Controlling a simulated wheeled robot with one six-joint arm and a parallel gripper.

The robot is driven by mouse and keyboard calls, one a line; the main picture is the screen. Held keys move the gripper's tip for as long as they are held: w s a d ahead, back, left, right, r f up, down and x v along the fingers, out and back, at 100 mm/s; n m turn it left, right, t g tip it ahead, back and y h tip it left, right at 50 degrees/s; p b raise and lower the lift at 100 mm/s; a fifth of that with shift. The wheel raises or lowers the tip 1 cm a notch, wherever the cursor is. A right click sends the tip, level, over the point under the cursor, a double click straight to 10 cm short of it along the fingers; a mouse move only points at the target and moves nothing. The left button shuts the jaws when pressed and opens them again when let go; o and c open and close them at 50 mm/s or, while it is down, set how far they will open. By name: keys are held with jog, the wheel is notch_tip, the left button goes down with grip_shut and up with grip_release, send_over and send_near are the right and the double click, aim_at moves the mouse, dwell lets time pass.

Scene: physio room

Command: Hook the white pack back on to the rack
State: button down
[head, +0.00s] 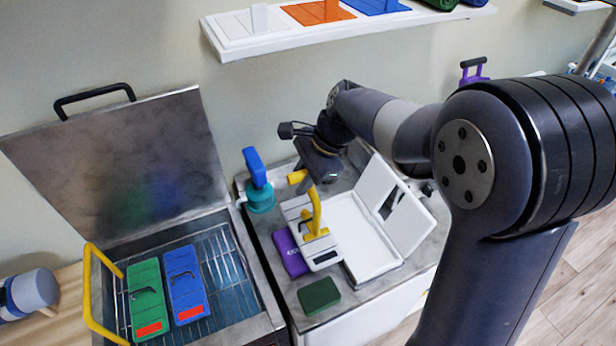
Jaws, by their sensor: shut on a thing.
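The white pack (294,212), a flat white slab with a dark label near its lower end, is over the counter between the purple box and the white tray. My gripper (316,228), with yellow parts, is above the pack and shut on it at its upper middle; the exact grip is partly hidden. I cannot tell whether the pack touches the counter. The wire rack (218,262) is inside the open metal tank at the left. A green pack (146,292) and a blue pack (183,277), each with a dark hook and red label, are at the rack's left. Its right part shows bare.
The tank's lid (125,165) stands open behind it; a yellow handle (90,300) rises at its left. A blue-and-teal bottle (258,185), purple box (290,252), dark green block (318,296) and open white tray (370,245) crowd the counter. A wall shelf (340,32) hangs above.

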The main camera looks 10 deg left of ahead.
jog(key=s+a, duration=0.4)
jog(key=a, duration=0.7)
jog(key=s+a, duration=0.5)
jog(key=a, duration=0.6)
jog(key=shift+s+a, duration=0.3)
jog(key=shift+a, duration=0.1)
dwell(0.5)
notch_tip(320, 180, down, 5)
jog(key=b, duration=0.2)
jog(key=shift+b, duration=0.4)
dwell(0.5)
jog(key=shift+p, duration=0.35)
dwell(2.0)
